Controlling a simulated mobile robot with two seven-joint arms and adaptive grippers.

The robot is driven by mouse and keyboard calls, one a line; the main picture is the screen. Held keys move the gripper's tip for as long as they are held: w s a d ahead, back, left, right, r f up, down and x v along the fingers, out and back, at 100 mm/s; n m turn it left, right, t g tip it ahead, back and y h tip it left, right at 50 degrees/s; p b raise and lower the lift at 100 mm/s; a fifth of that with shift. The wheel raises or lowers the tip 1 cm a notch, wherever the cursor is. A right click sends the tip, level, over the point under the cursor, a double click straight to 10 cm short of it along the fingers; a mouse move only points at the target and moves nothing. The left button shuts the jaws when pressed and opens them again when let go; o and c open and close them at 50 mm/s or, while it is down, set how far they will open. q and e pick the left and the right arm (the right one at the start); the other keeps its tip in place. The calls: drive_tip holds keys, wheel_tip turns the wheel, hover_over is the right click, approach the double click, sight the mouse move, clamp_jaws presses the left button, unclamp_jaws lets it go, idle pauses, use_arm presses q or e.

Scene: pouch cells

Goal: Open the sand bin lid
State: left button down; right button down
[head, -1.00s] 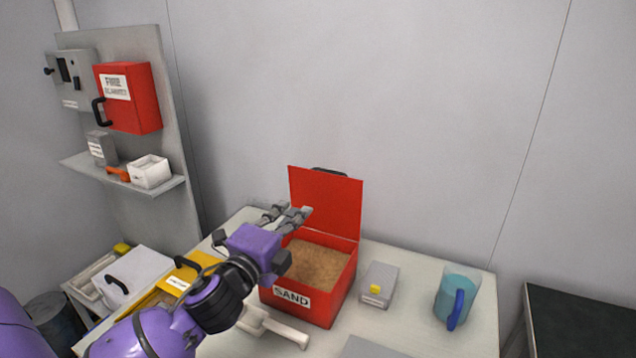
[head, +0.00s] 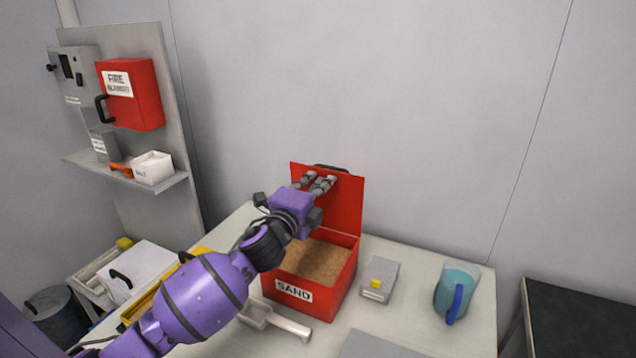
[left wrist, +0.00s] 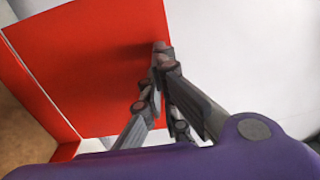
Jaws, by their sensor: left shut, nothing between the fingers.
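The red sand bin (head: 335,290), with a white SAND label, stands on the table with sand (head: 312,262) inside. Its red lid (head: 345,205) stands upright at the back of the bin, with a dark handle (head: 330,168) at its top edge. My left gripper (head: 319,181) is shut and empty in front of the lid's inner face, near its upper left part. In the left wrist view the closed fingertips (left wrist: 162,55) overlap the red lid (left wrist: 90,60) near its edge; I cannot tell whether they touch it. My right gripper is not in view.
A white scoop (head: 275,322) lies in front of the bin. A wall panel holds a red fire blanket box (head: 135,95).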

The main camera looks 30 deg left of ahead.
sight(323, 174)
use_arm(q)
drive_tip(key=w, duration=0.1)
drive_tip(key=w+r+p, duration=0.1)
drive_tip(key=w, duration=0.1)
drive_tip(key=shift+a, duration=0.1)
drive_tip(key=shift+w+f, duration=0.2)
drive_tip(key=shift+w, duration=0.2)
drive_tip(key=shift+s, duration=0.1)
drive_tip(key=shift+s, duration=0.1)
